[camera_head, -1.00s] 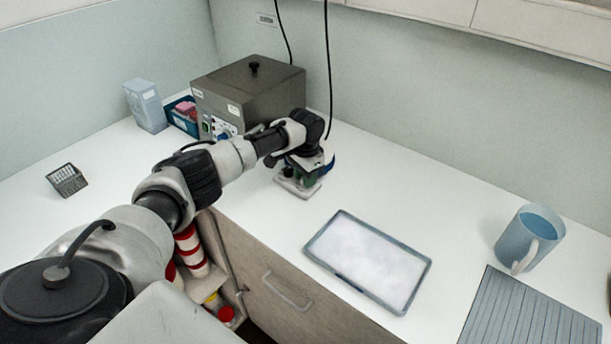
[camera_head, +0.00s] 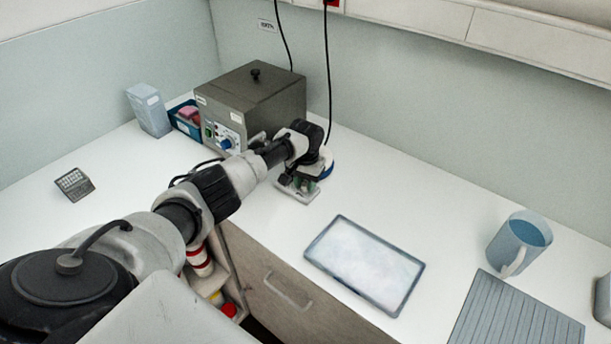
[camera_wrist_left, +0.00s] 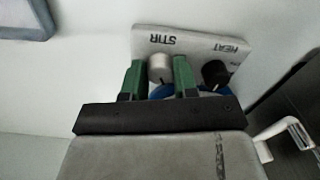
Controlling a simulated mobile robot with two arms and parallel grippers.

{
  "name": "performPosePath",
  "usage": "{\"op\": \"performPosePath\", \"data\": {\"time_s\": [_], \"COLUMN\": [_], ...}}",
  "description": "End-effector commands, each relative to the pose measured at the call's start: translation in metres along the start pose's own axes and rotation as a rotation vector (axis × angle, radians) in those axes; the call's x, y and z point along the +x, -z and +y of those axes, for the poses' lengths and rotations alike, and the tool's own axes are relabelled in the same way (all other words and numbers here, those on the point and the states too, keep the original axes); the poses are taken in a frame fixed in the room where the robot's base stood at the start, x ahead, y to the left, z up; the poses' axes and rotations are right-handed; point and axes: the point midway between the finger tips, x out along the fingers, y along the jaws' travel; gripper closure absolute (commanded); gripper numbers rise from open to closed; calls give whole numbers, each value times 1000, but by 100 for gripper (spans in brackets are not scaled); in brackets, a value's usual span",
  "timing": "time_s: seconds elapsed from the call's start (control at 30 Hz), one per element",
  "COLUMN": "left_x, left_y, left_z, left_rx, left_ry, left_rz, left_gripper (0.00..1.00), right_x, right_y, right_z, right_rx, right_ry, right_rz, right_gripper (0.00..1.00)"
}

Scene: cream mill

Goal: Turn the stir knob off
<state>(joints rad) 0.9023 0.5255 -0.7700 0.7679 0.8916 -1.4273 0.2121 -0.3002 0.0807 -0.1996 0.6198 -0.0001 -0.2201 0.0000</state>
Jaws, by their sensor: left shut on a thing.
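A small white stirrer (camera_head: 298,195) stands on the counter, mostly hidden under my left arm's end in the head view. The left wrist view shows its panel (camera_wrist_left: 203,45) with upside-down STIR and HEAT labels. The silver stir knob (camera_wrist_left: 160,68) is under STIR, and the black heat knob (camera_wrist_left: 214,73) is to its right. My left gripper (camera_wrist_left: 159,76) has its green fingers on both sides of the stir knob, shut on it. In the head view the left gripper (camera_head: 303,182) points down at the stirrer. My right gripper is not in view.
A grey metal box (camera_head: 265,95) with knobs stands behind my arm. A tray (camera_head: 318,241) lies right of the stirrer, with a blue mug (camera_head: 518,245) and a ribbed mat (camera_head: 515,315) farther right. A black cable (camera_head: 328,80) hangs behind the stirrer.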

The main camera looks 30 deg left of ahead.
Motion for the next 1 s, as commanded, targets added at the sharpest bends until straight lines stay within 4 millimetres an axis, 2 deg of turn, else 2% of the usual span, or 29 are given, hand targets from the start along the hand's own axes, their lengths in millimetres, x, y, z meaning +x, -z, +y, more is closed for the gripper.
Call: {"op": "performPosePath", "data": {"time_s": [0.03,0.4,1.0], "left_x": [-5,-4,-4], "left_y": [0,1,2], "left_z": [1,1,0], "left_rx": [-45,-396,-966], "left_ry": [-3,-3,-3], "left_rz": [0,2,4], "left_gripper": [95,95,95], "right_x": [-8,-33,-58], "right_y": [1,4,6], "right_z": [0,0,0], "right_rx": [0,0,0], "right_ry": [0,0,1], "right_rz": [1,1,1], "right_gripper": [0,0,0]}}
